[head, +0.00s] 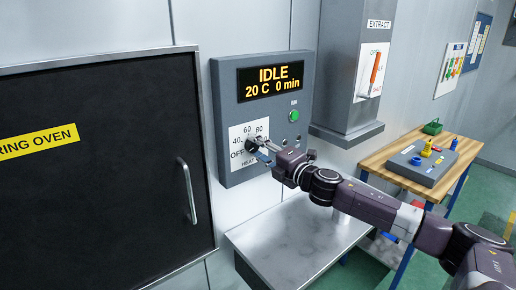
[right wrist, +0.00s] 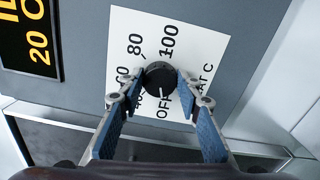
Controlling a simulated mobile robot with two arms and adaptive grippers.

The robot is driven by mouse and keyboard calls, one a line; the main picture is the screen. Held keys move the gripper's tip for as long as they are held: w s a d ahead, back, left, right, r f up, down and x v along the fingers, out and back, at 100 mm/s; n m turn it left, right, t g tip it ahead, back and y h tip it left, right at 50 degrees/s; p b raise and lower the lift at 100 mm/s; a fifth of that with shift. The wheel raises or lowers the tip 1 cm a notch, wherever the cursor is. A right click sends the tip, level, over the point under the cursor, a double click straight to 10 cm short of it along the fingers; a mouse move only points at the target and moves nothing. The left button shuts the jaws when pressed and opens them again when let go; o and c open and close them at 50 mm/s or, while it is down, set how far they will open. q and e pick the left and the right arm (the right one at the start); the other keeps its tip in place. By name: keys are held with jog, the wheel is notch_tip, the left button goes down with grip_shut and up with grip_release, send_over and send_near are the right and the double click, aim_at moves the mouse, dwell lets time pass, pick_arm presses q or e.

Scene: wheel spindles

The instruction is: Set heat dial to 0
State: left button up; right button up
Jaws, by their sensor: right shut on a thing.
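The heat dial (head: 250,145) is a round black knob on a white scale plate on the grey control panel. It shows large in the right wrist view (right wrist: 160,75), with OFF, 80 and 100 printed around it. My right gripper (head: 259,143) reaches in from the right and is shut on the dial. In the right wrist view its two blue-padded fingers (right wrist: 159,84) sit at either side of the knob. I cannot make out clearly where the dial points. The display (head: 273,81) reads IDLE, 20 C, 0 min. My left gripper is not in view.
The black oven door (head: 100,190) with its metal handle (head: 187,190) is left of the panel. A green button (head: 294,116) is right of the dial. The extract switch box (head: 372,72) hangs further right. A metal shelf (head: 290,240) lies below; a wooden workbench (head: 385,155) stands at right.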

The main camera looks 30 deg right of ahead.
jog(key=shift+f, duration=0.1)
dwell(0.4)
jog(key=o, duration=1.2)
jog(key=shift+c, duration=0.2)
jog(key=shift+s, duration=0.45)
jog(key=shift+s+d+f, duration=0.1)
jog(key=shift+s+d, duration=0.05)
jog(key=shift+s, duration=1.7)
send_near(255, 148)
jog(key=shift+s+d, duration=0.2)
jog(key=shift+s, duration=1.45)
